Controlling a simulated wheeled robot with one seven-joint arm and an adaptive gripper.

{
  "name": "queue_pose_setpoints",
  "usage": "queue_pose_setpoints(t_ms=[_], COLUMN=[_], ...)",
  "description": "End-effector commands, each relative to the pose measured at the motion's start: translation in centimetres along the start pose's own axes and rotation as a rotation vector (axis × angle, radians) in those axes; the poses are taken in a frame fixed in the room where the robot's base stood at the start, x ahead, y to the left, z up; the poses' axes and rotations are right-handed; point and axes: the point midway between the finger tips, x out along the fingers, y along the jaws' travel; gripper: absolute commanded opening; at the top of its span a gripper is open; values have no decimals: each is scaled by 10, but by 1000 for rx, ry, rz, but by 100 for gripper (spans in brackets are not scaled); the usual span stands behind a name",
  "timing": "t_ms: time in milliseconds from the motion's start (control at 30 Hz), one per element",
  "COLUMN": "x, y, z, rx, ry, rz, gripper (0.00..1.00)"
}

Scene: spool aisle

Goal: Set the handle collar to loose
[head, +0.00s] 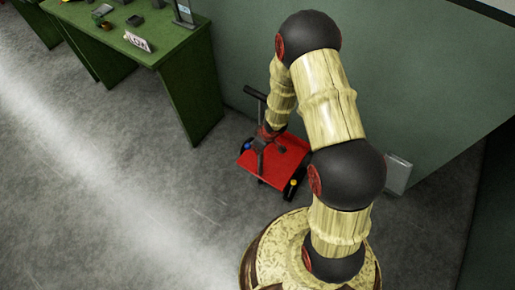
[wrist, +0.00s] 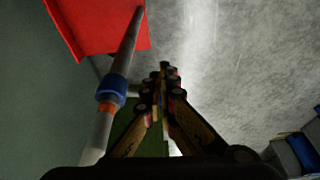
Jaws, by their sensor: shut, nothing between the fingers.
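A small cart with a red deck (head: 290,160) stands on the floor by the green wall, and its deck also shows in the wrist view (wrist: 105,25). Its grey handle pole (wrist: 125,50) runs diagonally past my gripper. A blue collar (wrist: 112,89) sits around the pole, with an orange band (wrist: 106,107) beside it. A pale stub sticks out right of the collar. My gripper (wrist: 163,72) is shut and empty, to the right of the collar and apart from it in the picture. In the head view, my wrist is over the cart and the collar cannot be made out.
A green table (head: 188,50) with small items and a lettered sign (head: 137,41) stands at the left. A pale box (head: 397,174) stands against the wall, right of my arm. Blue and dark objects (wrist: 305,150) show at the wrist view's lower right. The floor at left is clear.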

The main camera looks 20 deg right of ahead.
Motion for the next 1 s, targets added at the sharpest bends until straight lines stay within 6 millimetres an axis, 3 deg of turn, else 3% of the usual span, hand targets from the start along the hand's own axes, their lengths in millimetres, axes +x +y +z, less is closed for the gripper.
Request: queue_pose_setpoints(t_ms=[500, 1000], x=[4, 7], y=[-6, -7], z=[-22, -22], rx=[95, 95], ry=[0, 0], rz=[30, 30], gripper=[0, 0])
